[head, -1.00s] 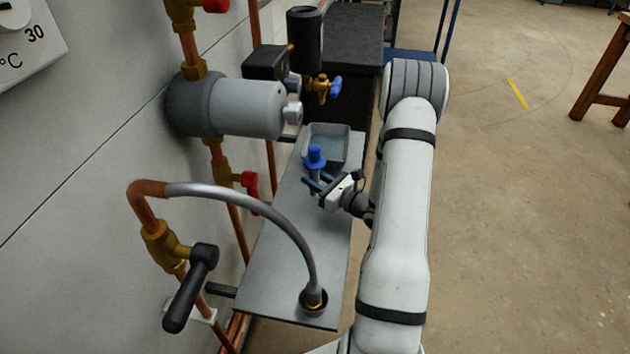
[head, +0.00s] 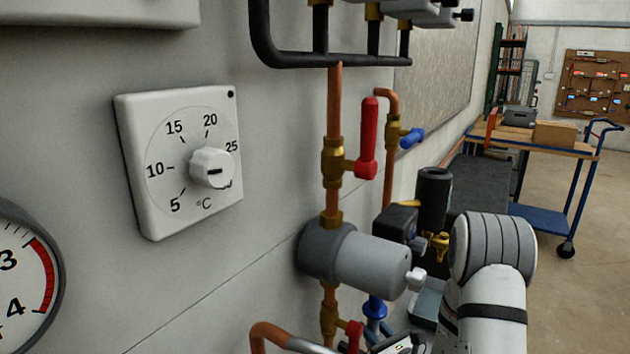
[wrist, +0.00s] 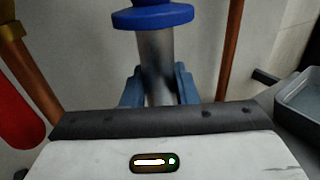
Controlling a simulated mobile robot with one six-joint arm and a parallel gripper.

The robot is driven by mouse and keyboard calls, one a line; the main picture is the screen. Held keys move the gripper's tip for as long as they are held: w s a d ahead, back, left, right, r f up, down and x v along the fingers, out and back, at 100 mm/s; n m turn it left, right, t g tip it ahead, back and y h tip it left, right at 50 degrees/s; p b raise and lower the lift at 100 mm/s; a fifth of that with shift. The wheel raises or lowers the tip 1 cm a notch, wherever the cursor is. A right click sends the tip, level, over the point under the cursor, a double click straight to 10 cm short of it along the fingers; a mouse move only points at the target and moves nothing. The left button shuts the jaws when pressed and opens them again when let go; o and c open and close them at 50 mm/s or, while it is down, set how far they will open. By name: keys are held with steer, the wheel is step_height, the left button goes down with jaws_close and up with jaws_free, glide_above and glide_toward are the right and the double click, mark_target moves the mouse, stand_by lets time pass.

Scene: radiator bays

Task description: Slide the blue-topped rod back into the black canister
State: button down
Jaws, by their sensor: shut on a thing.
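The blue-topped rod (head: 375,308) shows low in the head view, just below the grey cylinder on the wall pipes. In the wrist view its blue flange (wrist: 153,17) is at the top and its grey shaft runs down between the fingers. My gripper (wrist: 158,88) is shut on the shaft, below the flange, with a blue finger on each side. The rod's lower end is hidden behind my gripper. The black canister (head: 434,198) stands upright behind and to the right of the grey cylinder, apart from the rod. Its inside cannot be seen.
The grey cylinder (head: 368,265), a red-handled valve (head: 367,140) and copper pipes crowd the wall near the rod. A black box (head: 395,222) and brass valve (head: 437,243) sit by the canister. A grey tray (wrist: 302,104) is right of my gripper in the wrist view.

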mark_target(382, 307)
step_height(382, 307, up, 2)
steer(key=p, duration=0.3)
steer(key=shift+d+r, duration=0.1)
steer(key=shift+r, duration=0.05)
step_height(382, 307, up, 6)
steer(key=p, duration=1.2)
steer(key=shift+w+d+f+b, duration=0.1)
steer(key=shift+d+f+b, duration=0.2)
steer(key=shift+b, duration=0.25)
steer(key=d+f+b, duration=0.5)
steer(key=d+b, duration=0.6)
steer(key=b, duration=0.2)
steer(key=shift+s+d+f+b, duration=0.15)
steer(key=shift+f+b, duration=0.25)
steer(key=shift+f, duration=2.05)
steer(key=shift+s+d+f+b, duration=0.15)
steer(key=shift+f+b, duration=0.25)
steer(key=shift+f, duration=2)
steer(key=c, duration=1.1)
jaws_free()
steer(key=shift+a, duration=0.1)
steer(key=shift+c, duration=0.2)
